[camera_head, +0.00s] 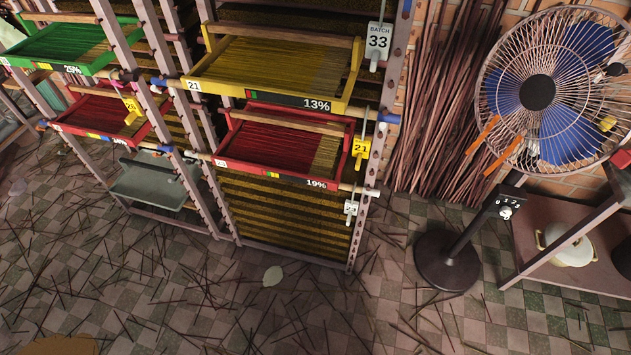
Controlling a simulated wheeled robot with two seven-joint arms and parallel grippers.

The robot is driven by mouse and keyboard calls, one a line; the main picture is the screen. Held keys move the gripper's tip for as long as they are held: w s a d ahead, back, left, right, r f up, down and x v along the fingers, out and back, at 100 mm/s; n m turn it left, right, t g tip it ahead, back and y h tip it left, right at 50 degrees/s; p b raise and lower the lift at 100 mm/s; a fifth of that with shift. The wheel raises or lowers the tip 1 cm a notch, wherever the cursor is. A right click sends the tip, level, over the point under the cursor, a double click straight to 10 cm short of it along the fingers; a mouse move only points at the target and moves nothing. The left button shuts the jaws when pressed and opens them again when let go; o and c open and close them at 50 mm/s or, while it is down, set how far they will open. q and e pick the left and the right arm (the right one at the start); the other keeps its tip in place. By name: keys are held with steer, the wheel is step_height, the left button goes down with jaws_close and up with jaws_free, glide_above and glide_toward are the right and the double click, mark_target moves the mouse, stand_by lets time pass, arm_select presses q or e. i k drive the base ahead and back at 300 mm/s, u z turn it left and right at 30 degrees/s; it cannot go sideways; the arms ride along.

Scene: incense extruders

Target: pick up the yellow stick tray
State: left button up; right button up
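The yellow stick tray (224,89) sits in the upper right bay of the wooden rack. It is tilted in the picture, with its front rim facing me. Neither of my grippers is in view, and nothing is seen touching the tray.
A red tray (255,173) marked 19% sits just below. A green tray (28,65) and another red tray (85,133) are in the left bay. A caged fan (537,92) stands right, by a shelf (555,238) with a pot. Loose sticks litter the checkered floor (300,310).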

mark_target(291, 68)
steer(key=u, duration=0.3)
steer(key=k, duration=0.5)
steer(key=u, duration=0.6)
steer(key=i, duration=1)
steer(key=z, duration=0.9)
